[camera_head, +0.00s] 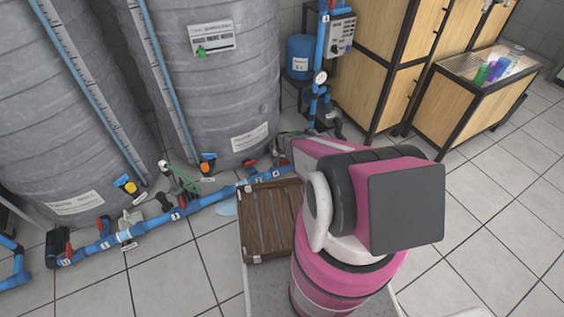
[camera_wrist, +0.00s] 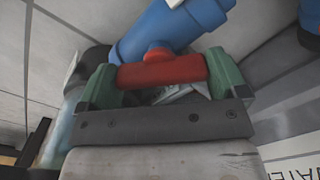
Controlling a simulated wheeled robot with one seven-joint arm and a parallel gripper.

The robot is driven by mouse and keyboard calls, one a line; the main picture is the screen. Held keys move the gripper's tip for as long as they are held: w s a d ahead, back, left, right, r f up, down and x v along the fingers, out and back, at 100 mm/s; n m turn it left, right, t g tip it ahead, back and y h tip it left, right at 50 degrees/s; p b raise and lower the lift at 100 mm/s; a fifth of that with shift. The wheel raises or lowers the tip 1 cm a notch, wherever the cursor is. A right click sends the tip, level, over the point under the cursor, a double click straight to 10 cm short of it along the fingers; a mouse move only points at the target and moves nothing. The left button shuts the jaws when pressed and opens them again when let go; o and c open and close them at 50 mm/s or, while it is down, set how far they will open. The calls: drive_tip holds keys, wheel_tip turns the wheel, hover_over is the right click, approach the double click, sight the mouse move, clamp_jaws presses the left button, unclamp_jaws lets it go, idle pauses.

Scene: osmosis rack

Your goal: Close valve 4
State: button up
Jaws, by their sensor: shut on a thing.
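In the wrist view, a red valve handle (camera_wrist: 162,71) lies crosswise between the green fingertips of my gripper (camera_wrist: 163,82). The gripper is shut on the handle, with a fingertip at each end. A red stem joins it to a blue pipe (camera_wrist: 165,30) just behind. No valve number is readable there, so I cannot tell by label whether this is valve 4. In the head view, my pink and black arm hides most of the gripper and the held handle. Other red-handled valves (camera_head: 183,200) sit along the blue floor pipe (camera_head: 205,201).
Two large grey tanks (camera_head: 225,100) stand behind the pipe at left. A brown wooden crate (camera_head: 268,225) is beside my arm. Wooden cabinets (camera_head: 375,60) and a blue vessel (camera_head: 299,57) stand at the back. The tiled floor at right is clear.

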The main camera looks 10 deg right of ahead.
drive_tip(key=m, duration=0.5)
drive_tip(key=shift+m, duration=0.3)
drive_tip(key=m, duration=0.4)
drive_tip(key=shift+m, duration=0.4)
drive_tip(key=o, duration=0.6)
drive_tip(key=shift+r, duration=0.1)
wheel_tip(320, 180, up, 11)
idle(0.6)
